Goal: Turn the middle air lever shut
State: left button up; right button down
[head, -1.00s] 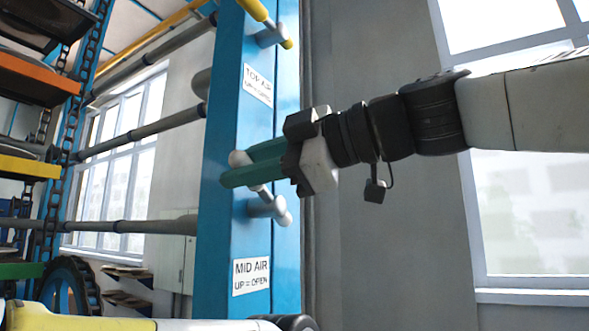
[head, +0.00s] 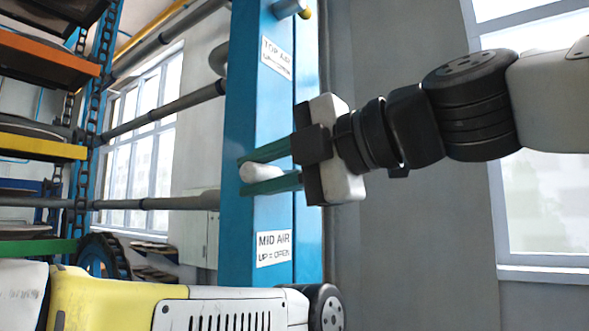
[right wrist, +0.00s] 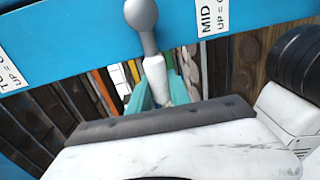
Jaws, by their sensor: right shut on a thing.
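The middle air lever (head: 260,173) is on the blue post (head: 246,215), above the "MID AIR UP = OPEN" label (head: 273,249). Its pale handle end sits between the green fingers of my right gripper (head: 268,168), which is shut on it. In the right wrist view, the lever's grey round hub (right wrist: 141,14) is at the post, and its pale handle (right wrist: 156,78) runs down between the fingers (right wrist: 158,95). The lever looks about level, sticking out sideways from the post. My left gripper is out of view.
The top air lever (head: 288,8) is partly visible above the "TOP AIR" label (head: 277,57). Pipes (head: 165,122) run left from the post toward a rack with coloured shelves (head: 45,148). My left arm crosses the lower left. A grey wall and window are behind my right arm.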

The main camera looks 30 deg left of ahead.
jog(key=shift+f, duration=0.1)
jog(key=c, duration=1.2)
grip_release()
jog(key=d, duration=0.2)
jog(key=d+r, duration=0.1)
jog(key=d, duration=0.4)
jog(key=shift+s+d+r, duration=0.15)
jog(key=shift+s+d, duration=0.15)
jog(key=shift+d, duration=0.05)
jog(key=shift+d, duration=0.1)
